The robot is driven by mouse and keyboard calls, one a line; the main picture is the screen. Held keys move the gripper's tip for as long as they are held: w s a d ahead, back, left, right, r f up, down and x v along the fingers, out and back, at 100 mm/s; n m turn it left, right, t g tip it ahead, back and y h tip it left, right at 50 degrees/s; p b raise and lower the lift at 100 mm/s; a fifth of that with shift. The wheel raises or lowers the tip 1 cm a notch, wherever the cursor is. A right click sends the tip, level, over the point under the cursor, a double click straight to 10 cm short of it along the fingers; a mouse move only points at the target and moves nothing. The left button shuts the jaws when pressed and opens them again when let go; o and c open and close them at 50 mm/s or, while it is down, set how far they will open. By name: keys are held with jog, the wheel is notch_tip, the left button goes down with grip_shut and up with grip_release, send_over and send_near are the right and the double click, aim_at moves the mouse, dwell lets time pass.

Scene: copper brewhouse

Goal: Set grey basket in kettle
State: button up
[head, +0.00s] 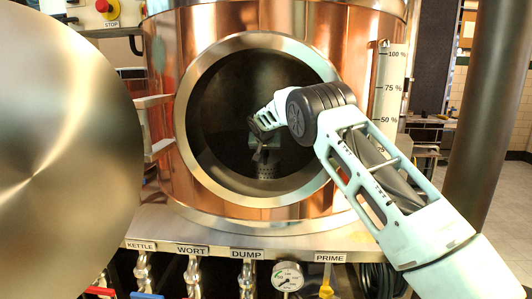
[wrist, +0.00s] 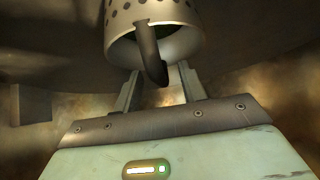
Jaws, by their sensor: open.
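The copper kettle (head: 165,120) stands in the middle of the head view, its round manway open and dark inside. My arm reaches through the opening, and my gripper (head: 264,150) is inside. The grey basket (head: 267,172), a perforated metal cylinder, shows small and dim below the gripper, low in the kettle. In the wrist view the basket (wrist: 180,42) is at the top, with its dark curved handle hanging down between the two fingers of my gripper (wrist: 160,85). The fingers are apart, not closed on the handle. What the basket rests on is hidden.
The big round door (head: 65,160) stands swung open at the left. Below are labelled valves and a pressure gauge (head: 287,276). A level scale (head: 390,85) and a dark column (head: 484,110) stand at the right.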

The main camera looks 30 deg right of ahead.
jog(key=shift+b+v, duration=0.7)
jog(key=shift+v, duration=2)
jog(key=shift+r, duration=0.15)
jog(key=shift+s+a, duration=0.1)
jog(key=b+v, duration=0.1)
jog(key=v, duration=1.6)
jog(key=shift+r, duration=0.2)
